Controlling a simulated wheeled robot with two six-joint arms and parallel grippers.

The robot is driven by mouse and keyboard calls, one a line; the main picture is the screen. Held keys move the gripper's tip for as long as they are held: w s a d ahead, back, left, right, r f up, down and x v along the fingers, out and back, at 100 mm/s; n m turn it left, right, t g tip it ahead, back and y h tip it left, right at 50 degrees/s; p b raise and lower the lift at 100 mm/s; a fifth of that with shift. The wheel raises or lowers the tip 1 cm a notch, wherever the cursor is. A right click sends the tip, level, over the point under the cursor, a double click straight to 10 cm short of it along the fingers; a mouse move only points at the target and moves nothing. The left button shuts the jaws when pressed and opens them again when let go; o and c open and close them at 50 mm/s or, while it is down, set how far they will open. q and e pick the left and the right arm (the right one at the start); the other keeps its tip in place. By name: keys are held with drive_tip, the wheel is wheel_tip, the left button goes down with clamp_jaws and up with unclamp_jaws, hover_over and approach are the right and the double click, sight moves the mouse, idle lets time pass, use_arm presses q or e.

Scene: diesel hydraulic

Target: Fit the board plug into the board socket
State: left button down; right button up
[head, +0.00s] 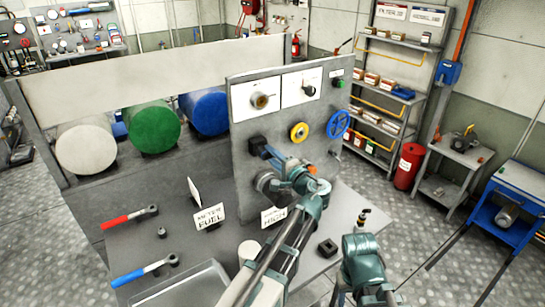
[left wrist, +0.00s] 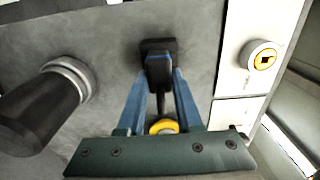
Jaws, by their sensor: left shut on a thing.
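My left gripper (head: 268,153) reaches the upright grey board (head: 242,115) from the front. Its blue fingers are shut on a small black piece, the board plug (left wrist: 159,70), best seen in the left wrist view between the fingertips (left wrist: 161,78). The plug lies against or just in front of a black box on the board, the board socket (left wrist: 158,45), which also shows in the head view (head: 256,144). The fingers hide much of the plug, and I cannot tell how deep it sits.
The board also carries a yellow ring (head: 299,132), a blue handwheel (head: 338,124) and a dark round pipe end (left wrist: 40,110) near the gripper. On the bench are a red-handled wrench (head: 128,217), a blue-handled wrench (head: 140,272), label cards and a tray (head: 195,285).

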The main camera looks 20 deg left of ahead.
use_arm(q)
drive_tip(key=shift+w+a, duration=0.2)
drive_tip(key=shift+a, duration=0.05)
drive_tip(key=c, duration=0.5)
unclamp_jaws()
